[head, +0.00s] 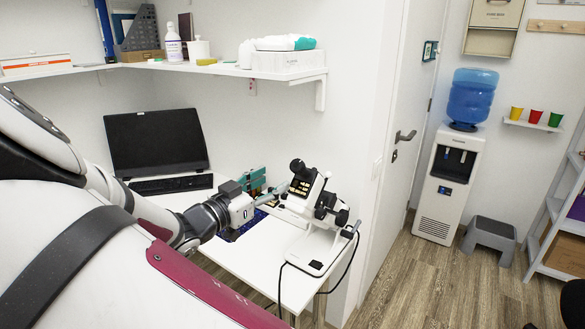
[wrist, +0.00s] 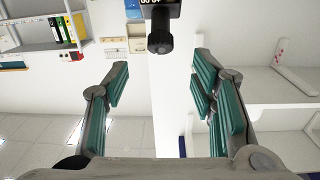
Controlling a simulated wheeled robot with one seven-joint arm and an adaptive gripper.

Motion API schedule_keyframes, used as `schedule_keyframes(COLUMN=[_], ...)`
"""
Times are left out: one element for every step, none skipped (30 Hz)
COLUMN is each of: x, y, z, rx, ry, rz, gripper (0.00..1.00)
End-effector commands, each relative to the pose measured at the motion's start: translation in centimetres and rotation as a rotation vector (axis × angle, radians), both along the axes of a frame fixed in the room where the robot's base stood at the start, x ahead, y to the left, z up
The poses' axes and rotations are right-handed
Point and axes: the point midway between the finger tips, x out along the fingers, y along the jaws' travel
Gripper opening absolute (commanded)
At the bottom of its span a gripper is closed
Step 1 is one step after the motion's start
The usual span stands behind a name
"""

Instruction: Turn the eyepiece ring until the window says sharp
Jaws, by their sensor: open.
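The lensmeter (head: 318,212), a white and black instrument, stands tilted on its base on the white table. Its black eyepiece (head: 297,165) sticks out at its upper left; the eyepiece also shows in the wrist view (wrist: 160,38), end-on at top centre. A dark window (head: 302,187) with pale yellow marks is on the instrument; its edge shows in the wrist view above the eyepiece. I cannot read its words. My gripper (wrist: 160,72) is open and empty, teal pads wide apart. The eyepiece lies beyond the fingertips, between them in the picture, not touched.
A monitor (head: 156,140) and keyboard (head: 171,184) stand behind at the left of the table (head: 282,262). A wall shelf (head: 225,70) with boxes and bottles hangs above. Black cables hang at the table's right edge. A water cooler (head: 447,182) and step stool (head: 490,236) stand farther right.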

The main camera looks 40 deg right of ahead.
Motion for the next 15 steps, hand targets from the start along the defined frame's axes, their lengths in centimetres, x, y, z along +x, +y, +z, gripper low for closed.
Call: schedule_keyframes(x=[0.3, 0.5, 0.7, 0.9, 1.1, 1.3, 1.5, 1.6, 1.9, 2.1, 2.3, 2.4, 2.5, 2.7, 2.9], y=[-1.1, -1.7, -2.4, -3.0, -3.6, -4.3, -4.9, -5.5, -6.1, -6.7, -7.1, -7.7, -8.1, -8.5, -8.9], z=[0.0, 0.0, 0.0, 0.0, 0.0, 0.0, 0.0, 0.0, 0.0, 0.0, 0.0, 0.0, 0.0, 0.0, 0.0], rx=[-0.002, -0.001, -0.002, -0.001, -0.001, -0.001, 0.000, -0.001, 0.000, -0.001, -0.001, 0.000, 0.000, 0.000, 0.001], ry=[0.000, 0.001, 0.001, 0.002, 0.001, 0.002, 0.002, 0.002, 0.001, 0.001, 0.002, 0.001, 0.001, 0.001, 0.001], rz=[-0.003, -0.004, -0.003, -0.003, -0.003, -0.002, -0.003, -0.003, -0.002, -0.002, -0.001, -0.001, -0.001, 0.000, 0.001], gripper=[0.51, 0.51, 0.51, 0.51, 0.51, 0.51, 0.51, 0.51, 0.51, 0.51, 0.51, 0.51, 0.51, 0.51, 0.51])
